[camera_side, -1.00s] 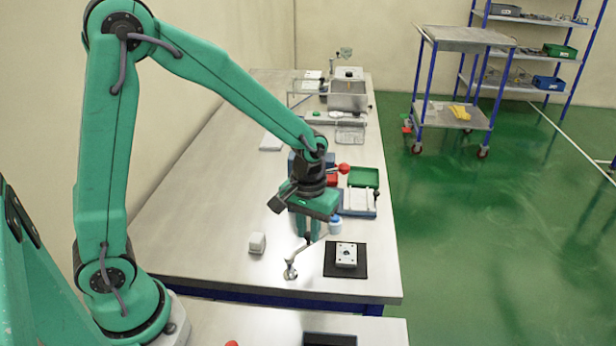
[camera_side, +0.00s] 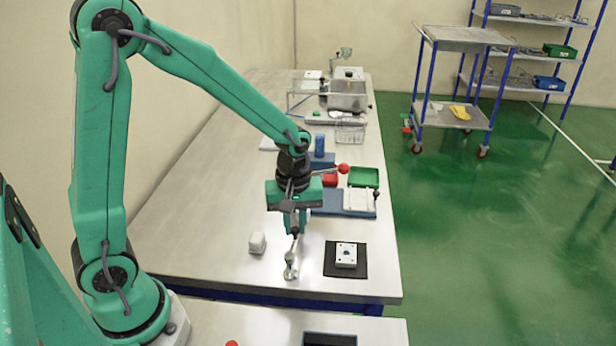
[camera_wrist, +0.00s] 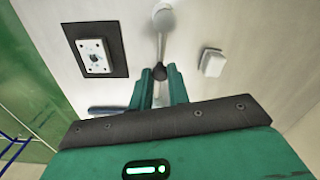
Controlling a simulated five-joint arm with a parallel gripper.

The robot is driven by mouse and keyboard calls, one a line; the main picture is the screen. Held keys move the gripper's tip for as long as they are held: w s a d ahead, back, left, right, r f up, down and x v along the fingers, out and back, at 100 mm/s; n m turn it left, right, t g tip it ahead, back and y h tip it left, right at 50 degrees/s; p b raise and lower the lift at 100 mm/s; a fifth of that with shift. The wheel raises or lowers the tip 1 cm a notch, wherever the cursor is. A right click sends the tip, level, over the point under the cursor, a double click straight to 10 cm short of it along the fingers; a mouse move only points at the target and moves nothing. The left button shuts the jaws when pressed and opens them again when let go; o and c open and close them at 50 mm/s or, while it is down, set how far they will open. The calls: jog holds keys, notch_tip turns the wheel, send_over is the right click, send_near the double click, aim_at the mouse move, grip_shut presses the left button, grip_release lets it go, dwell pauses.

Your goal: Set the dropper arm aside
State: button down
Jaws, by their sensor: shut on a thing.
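The dropper arm (camera_side: 293,258) is a thin metal arm on a round pivot base near the front of the bench. In the wrist view the dropper arm (camera_wrist: 161,45) runs from its base to a dark knob (camera_wrist: 160,73) between my fingers. My gripper (camera_side: 296,230) is shut on this end of the arm, and its fingertips also show in the wrist view (camera_wrist: 160,76). In the side view the arm points back from its base, left of the black mat (camera_side: 330,270). A pale plate with a central hole (camera_side: 346,254) lies on the mat, clear of the arm.
A small white block (camera_side: 257,242) stands left of the dropper arm. The left bench surface is clear.

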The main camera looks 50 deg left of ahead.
aim_at(294, 229)
dwell(0.3)
jog(key=c, duration=1.3)
grip_release()
jog(key=shift+r, duration=0.1)
jog(key=shift+r, duration=3.8)
jog(key=shift+s+r, duration=0.1)
